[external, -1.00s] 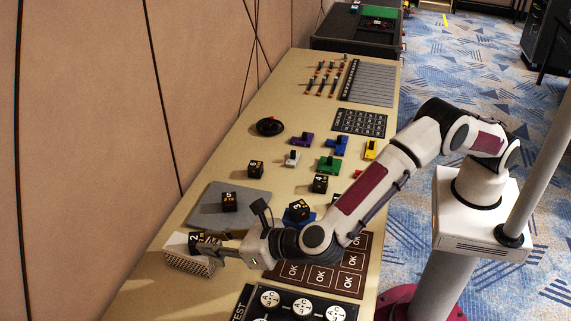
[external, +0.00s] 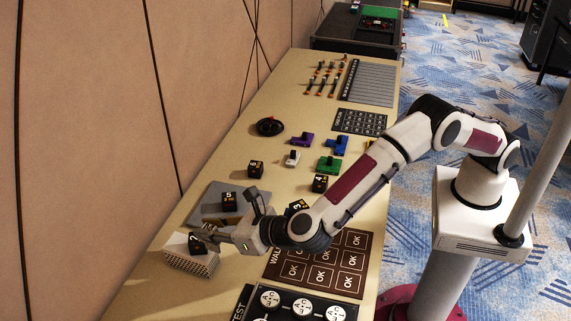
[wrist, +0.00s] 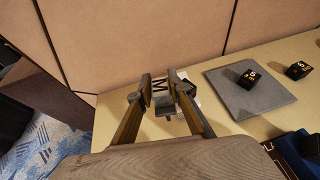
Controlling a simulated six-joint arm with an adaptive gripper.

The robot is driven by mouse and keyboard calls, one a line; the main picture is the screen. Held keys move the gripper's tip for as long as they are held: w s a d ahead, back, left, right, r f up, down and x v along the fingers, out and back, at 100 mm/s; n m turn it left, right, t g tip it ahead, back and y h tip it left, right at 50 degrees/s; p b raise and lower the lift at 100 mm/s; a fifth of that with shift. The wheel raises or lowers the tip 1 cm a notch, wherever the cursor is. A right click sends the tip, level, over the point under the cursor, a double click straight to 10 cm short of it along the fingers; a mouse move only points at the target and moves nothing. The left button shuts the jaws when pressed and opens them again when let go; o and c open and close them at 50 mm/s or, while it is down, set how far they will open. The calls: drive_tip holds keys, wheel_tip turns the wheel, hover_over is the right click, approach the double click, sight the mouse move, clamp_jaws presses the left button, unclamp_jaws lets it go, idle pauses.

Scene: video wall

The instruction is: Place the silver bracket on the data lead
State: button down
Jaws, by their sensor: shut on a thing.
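My gripper (external: 212,238) is at the left edge of the desk, low over a pale block with a perforated side (external: 190,262). It is shut on what looks like a black numbered cube (external: 196,244) at the top of that block. In the wrist view my two fingers (wrist: 164,85) stand apart around a light patch with dark zigzag marks; a dark part shows beside the right finger. The grip is partly hidden, and I cannot tell whether the cube touches the block. I cannot clearly make out a silver bracket or a data lead.
A grey square mat (wrist: 275,106) bears a black cube (wrist: 248,79), beside my gripper. More numbered cubes, a brown OK panel (external: 343,277) and a dial panel (external: 291,311) lie nearby. Coloured switches (external: 330,165) stand farther along. The wall borders the desk's left side.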

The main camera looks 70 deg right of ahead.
drive_tip(key=w+d+m+g+h, duration=0.15)
drive_tip(key=w+d, duration=0.35)
drive_tip(key=d, duration=0.8)
drive_tip(key=w+d+m+h, duration=0.2)
drive_tip(key=w+d+h, duration=0.15)
drive_tip(key=d, duration=1.05)
drive_tip(key=w+d+m+g+h, duration=0.15)
drive_tip(key=w+d, duration=0.35)
drive_tip(key=d, duration=0.8)
drive_tip(key=s+d+f, duration=0.1)
drive_tip(key=d, duration=1.2)
drive_tip(key=s+d+f+m+h, duration=0.1)
drive_tip(key=s+d+f, duration=0.1)
drive_tip(key=d, duration=1.2)
drive_tip(key=s+d+f+m, duration=0.1)
drive_tip(key=s+d, duration=0.1)
drive_tip(key=d, duration=1.1)
drive_tip(key=shift+d+f+g, duration=0.25)
drive_tip(key=shift+g, duration=0.05)
drive_tip(key=shift+f, duration=0.1)
wheel_tip(320, 180, down, 6)
drive_tip(key=shift+f, duration=0.15)
